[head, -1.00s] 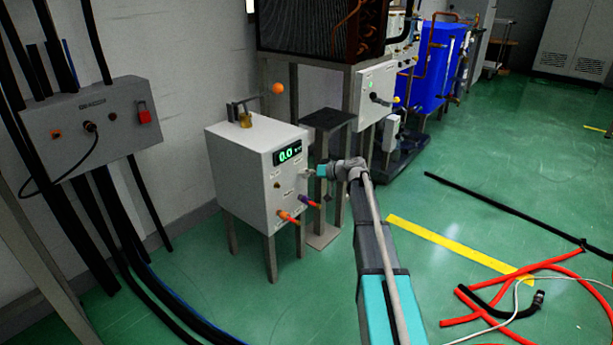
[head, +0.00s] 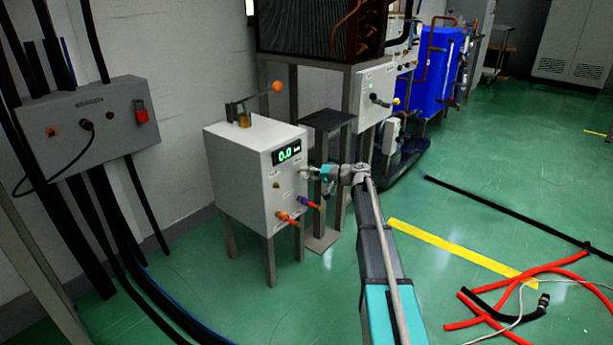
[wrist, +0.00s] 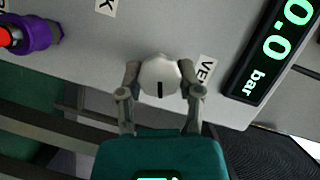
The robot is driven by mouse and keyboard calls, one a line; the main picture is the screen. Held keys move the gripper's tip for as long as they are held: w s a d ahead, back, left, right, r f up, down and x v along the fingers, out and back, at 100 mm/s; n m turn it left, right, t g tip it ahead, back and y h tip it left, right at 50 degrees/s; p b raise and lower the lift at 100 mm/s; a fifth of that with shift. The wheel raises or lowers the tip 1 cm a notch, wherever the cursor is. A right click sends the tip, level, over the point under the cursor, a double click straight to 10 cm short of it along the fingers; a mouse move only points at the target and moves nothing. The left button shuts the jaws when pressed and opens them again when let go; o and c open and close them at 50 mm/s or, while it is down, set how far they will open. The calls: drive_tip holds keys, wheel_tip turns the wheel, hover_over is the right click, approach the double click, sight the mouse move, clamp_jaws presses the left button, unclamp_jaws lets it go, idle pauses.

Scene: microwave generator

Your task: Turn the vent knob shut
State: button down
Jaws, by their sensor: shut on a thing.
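The vent knob (wrist: 159,76) is a pale, rounded knob with a dark line on its face, on the front panel of a white box (head: 240,185). In the wrist view the line points down toward my gripper's palm. A partly hidden label beginning "VE" (wrist: 206,70) is beside the knob. My gripper (wrist: 159,88) is shut on the knob, one finger on each side of it. In the head view my gripper (head: 313,172) is at the panel's right side, below the display, and the knob is too small to make out there.
A green display (head: 288,153) reads 0.0. Orange and purple fittings (head: 290,217) stick out lower on the panel. A lever with an orange ball (head: 277,87) is on top of the box. A dark stand (head: 327,120) stands close behind. Red hoses (head: 520,300) lie on the floor at right.

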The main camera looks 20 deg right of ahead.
drive_tip(key=shift+c, duration=1.3)
unclamp_jaws()
drive_tip(key=shift+r+n+p, duration=0.1)
drive_tip(key=shift+n+p, duration=0.2)
drive_tip(key=shift+p, duration=0.05)
drive_tip(key=shift+n+h+p, duration=0.35)
drive_tip(key=shift+n+h, duration=0.05)
drive_tip(key=shift+n, duration=0.1)
drive_tip(key=shift+r+n+h+p, duration=0.1)
drive_tip(key=shift+n+h+p, duration=0.65)
drive_tip(key=shift+n, duration=0.35)
drive_tip(key=n+h+p, duration=0.1)
drive_tip(key=n, duration=0.1)
drive_tip(key=n+t+h+p, duration=0.1)
drive_tip(key=n, duration=0.1)
drive_tip(key=shift+s+a+n+h, duration=0.15)
drive_tip(key=shift+n+h, duration=0.15)
drive_tip(key=shift+h, duration=0.05)
drive_tip(key=p+v, duration=0.5)
drive_tip(key=v, duration=0.9)
drive_tip(key=s+a+r+m+g+h+p, duration=0.1)
drive_tip(key=s+a+r+g+p, duration=0.2)
drive_tip(key=s+a+r+p, duration=0.3)
drive_tip(key=s+a+r+g+h+p, duration=0.1)
drive_tip(key=s+a+r+p, duration=0.5)
drive_tip(key=p, duration=1.1)
wheel_tip(320, 180, up, 3)
drive_tip(key=shift+a+f+m+g+h, duration=0.1)
drive_tip(key=shift+a+m+g+h, duration=0.3)
drive_tip(key=shift+g, duration=0.5)
